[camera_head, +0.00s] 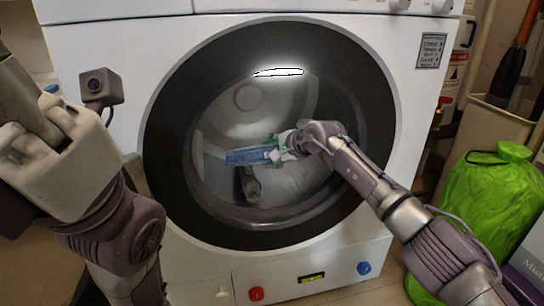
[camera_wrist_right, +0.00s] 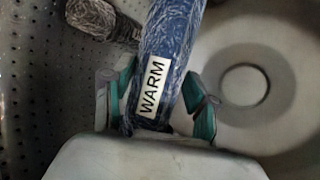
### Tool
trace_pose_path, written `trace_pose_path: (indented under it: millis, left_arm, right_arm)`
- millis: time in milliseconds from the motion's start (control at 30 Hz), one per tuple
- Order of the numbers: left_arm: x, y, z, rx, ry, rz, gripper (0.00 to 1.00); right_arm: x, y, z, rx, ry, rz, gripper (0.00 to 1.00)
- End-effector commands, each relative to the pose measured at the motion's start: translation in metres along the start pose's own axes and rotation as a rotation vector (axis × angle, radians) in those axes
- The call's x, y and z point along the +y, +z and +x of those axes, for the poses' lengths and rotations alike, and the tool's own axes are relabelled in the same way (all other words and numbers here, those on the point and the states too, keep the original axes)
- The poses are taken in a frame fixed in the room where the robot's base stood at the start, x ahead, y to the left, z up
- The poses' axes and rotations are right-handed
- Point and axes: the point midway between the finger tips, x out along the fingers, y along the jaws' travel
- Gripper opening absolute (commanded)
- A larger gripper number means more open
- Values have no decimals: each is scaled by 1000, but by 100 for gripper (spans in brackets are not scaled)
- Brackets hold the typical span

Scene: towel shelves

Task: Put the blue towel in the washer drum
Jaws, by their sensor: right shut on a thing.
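The blue towel (camera_head: 248,156) is a rolled bundle inside the washer drum opening, held roughly level in the head view. My right gripper (camera_head: 280,148) reaches in from the right and is shut on its right end. In the right wrist view the teal fingertips (camera_wrist_right: 160,95) are on both sides of the towel (camera_wrist_right: 172,30), which has a white "WARM" label. The washer drum (camera_head: 215,115) is open, with a pale back wall and a round hub (camera_wrist_right: 245,85). My left arm fills the left side of the head view; its fingers do not show.
A dark grey rolled towel (camera_head: 250,185) lies in the drum below the blue one; it also shows in the wrist view (camera_wrist_right: 100,18). The dark door ring (camera_head: 170,150) surrounds the opening. A green bag (camera_head: 490,195) and a beige bin (camera_head: 495,125) stand right of the washer.

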Motion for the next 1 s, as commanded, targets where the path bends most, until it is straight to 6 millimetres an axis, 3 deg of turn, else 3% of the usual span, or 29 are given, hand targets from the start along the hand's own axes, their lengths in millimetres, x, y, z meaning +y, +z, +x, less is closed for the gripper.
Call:
trace_pose_path:
  millis: [167, 200, 333, 1000]
  left_arm:
    - [0, -1, 0, 2, 1, 0, 0]
    - [0, -1, 0, 2, 1, 0, 0]
    - [0, -1, 0, 2, 1, 0, 0]
    - [-1, 2, 4, -2, 1, 0, 0]
  right_arm:
    - [-3, 1, -1, -1, -5, -1, 0]
    - [-3, 1, -1, -1, -5, -1, 64]
    - [-2, 0, -1, -1, -5, -1, 86]
    - [0, -1, -3, 2, 1, 1, 87]
